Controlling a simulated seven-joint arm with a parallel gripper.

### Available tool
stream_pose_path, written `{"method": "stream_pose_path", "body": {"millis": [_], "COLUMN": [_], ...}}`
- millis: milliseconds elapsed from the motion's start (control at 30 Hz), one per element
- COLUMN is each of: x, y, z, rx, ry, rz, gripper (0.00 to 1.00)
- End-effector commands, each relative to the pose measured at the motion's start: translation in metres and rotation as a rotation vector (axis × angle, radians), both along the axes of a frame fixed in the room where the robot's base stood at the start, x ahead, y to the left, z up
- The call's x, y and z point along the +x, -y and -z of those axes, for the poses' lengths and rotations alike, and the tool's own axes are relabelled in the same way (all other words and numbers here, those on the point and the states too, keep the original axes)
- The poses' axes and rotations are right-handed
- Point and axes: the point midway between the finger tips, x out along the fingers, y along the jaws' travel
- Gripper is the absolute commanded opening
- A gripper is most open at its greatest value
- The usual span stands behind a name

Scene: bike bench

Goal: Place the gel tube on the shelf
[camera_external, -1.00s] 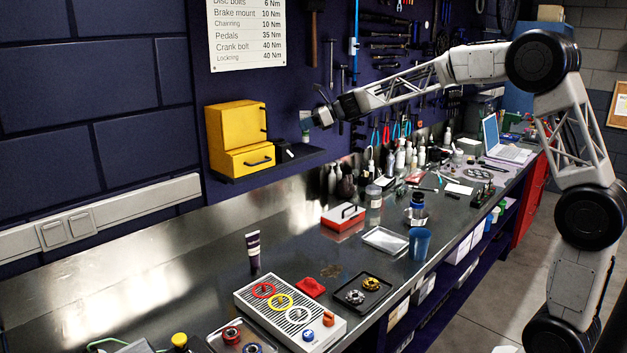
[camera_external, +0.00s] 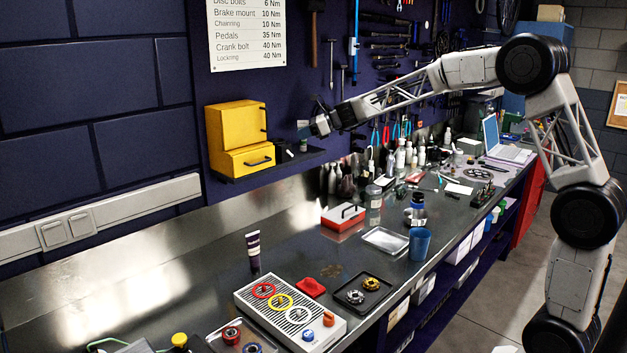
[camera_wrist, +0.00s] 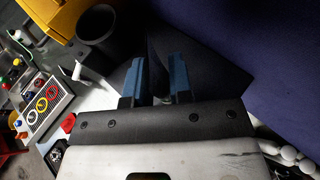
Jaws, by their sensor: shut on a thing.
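My gripper (camera_external: 303,128) is at the right end of the dark wall shelf (camera_external: 232,178), above its surface. In the wrist view its two blue fingers (camera_wrist: 159,82) are closed on a dark, wedge-shaped piece, which I take to be the gel tube (camera_wrist: 156,52). In the external view a small part of the gel tube (camera_external: 303,146) shows below the fingers, close to the shelf top. I cannot tell whether it touches the shelf. The shelf also shows as a dark surface in the wrist view (camera_wrist: 218,78).
A yellow cabinet (camera_external: 236,133) fills the shelf's left part. A black cup-like item (camera_wrist: 97,24) stands between it and my gripper. Another dark tube (camera_external: 253,252) stands on the bench below. Tools hang on the wall to the right.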

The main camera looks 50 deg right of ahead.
Motion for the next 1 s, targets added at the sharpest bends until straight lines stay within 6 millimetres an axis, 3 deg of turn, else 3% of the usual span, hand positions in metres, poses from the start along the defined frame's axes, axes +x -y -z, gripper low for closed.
{"method": "stream_pose_path", "body": {"millis": [433, 467, 600, 1000], "x": [0.0000, 0.0001, 0.0001, 0.0000], "y": [0.0000, -0.0001, -0.0001, 0.0000], "z": [0.0036, 0.0032, 0.0031, 0.0001], "rx": [0.001, 0.001, 0.000, 0.000], "ry": [0.001, 0.001, 0.001, 0.001], "rz": [0.000, 0.000, 0.000, 0.000], "gripper": [0.00, 0.25, 0.46, 0.46]}}
